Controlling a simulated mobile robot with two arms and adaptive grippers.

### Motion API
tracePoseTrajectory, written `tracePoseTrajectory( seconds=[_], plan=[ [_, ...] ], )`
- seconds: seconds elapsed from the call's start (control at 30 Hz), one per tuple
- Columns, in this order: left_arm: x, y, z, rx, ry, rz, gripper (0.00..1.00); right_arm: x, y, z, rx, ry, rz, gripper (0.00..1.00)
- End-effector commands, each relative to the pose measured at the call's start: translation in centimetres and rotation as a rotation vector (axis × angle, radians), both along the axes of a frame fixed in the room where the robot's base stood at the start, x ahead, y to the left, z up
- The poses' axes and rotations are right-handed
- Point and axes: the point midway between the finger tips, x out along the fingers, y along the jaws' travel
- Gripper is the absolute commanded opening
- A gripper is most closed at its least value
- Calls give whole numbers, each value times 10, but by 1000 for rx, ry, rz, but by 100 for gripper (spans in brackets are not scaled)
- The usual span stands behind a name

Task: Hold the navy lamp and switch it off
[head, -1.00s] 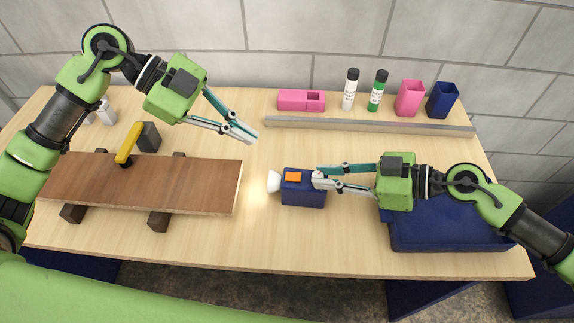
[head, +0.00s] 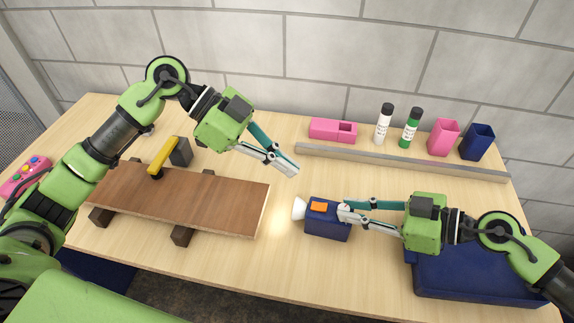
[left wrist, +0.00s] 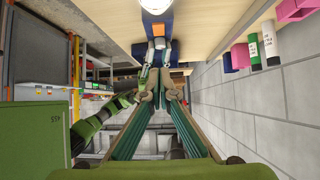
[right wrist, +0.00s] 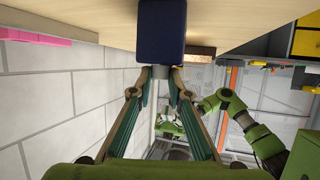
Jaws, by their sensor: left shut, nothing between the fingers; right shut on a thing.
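The navy lamp (head: 328,230) stands on the table, a box with a white lamp head (head: 299,208) on its left end and an orange switch (head: 319,206) on top. The head is lit and a warm glow lies on the table beside it. My right gripper (head: 343,214) is shut on the lamp at its right end; the right wrist view shows the lamp body (right wrist: 162,30) just beyond the fingertips. My left gripper (head: 297,172) is shut and empty, above the table behind and slightly left of the switch, apart from it. The left wrist view shows the glowing head (left wrist: 155,5).
A brown board (head: 190,200) lies on dark supports at left, with a yellow-handled tool (head: 163,156) behind it. A grey rail (head: 400,162) runs behind the lamp; bottles, pink and navy cups and a pink box stand beyond. A navy tray (head: 475,280) sits under my right arm.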

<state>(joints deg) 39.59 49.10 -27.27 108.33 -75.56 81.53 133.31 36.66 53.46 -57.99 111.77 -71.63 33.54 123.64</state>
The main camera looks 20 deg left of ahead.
Motion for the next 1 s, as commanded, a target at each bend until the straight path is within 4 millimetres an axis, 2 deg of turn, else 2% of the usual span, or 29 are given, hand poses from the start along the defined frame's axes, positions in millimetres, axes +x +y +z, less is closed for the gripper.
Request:
tracePoseTrajectory(
  seconds=[0.1, 0.33, 0.4, 0.6, 1.0],
  plan=[
    [-1, -23, -17, -3, 4, -5, 0, 0, 0, 0, 0, 0, 0, 0],
    [-1, -60, -46, -3, 3, -4, 0, 0, 0, 0, 0, 0, 0, 0],
    [0, -59, -60, -1, 6, 1, 0, 0, 0, 0, 0, 0, 0, 0],
    [0, -61, -80, 0, 3, 0, 0, 0, 0, 0, 0, 0, -1, 0],
    [1, -61, -84, 0, 1, -1, 0, 0, 0, 0, 0, 0, 0, 0]
  ],
)
